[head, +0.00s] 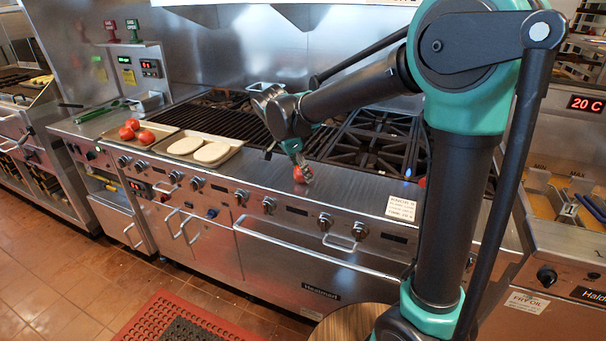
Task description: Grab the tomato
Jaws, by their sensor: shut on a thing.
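My gripper (301,167) points down at the front ledge of the grill, just in front of the grate and burners. It is shut on a red tomato (299,174), which sits low between the fingertips. I cannot tell whether the tomato touches the steel ledge. Several other red tomatoes (146,137) lie in a tray (160,146) at the left of the ledge. Another red thing, perhaps a tomato, shows partly behind my arm at the right.
A tray with two pale flat pieces (211,152) stands right of the tomato tray. The black grate (225,122) and burners (372,143) lie behind the ledge. A small sign (401,208) stands on the ledge at the right. A fryer (560,200) is at far right.

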